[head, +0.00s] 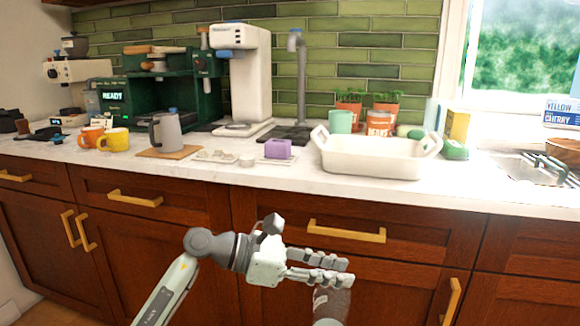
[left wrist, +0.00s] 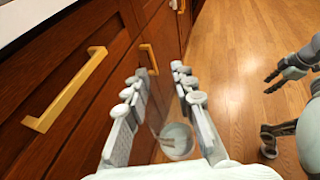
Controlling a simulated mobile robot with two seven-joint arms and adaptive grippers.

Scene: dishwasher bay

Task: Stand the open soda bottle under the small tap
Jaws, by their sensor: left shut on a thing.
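My left gripper (head: 345,272) is shut on a clear, see-through bottle (head: 331,303), low in front of the cabinets and below the counter top. The bottle hangs below the fingers; the lower picture edge cuts it off. In the left wrist view, the bottle (left wrist: 177,141) shows as a pale round shape between the fingers (left wrist: 158,88); its outline is faint. The small tap (head: 299,70) is a grey hooked pipe at the back of the counter, over a dark drip tray (head: 285,133).
A white coffee machine (head: 251,75) stands left of the tap. A white two-handled dish (head: 370,160) stands right and in front of it. A purple block (head: 278,149) sits before the drip tray. Drawer handles (head: 346,231) stick out near my left gripper.

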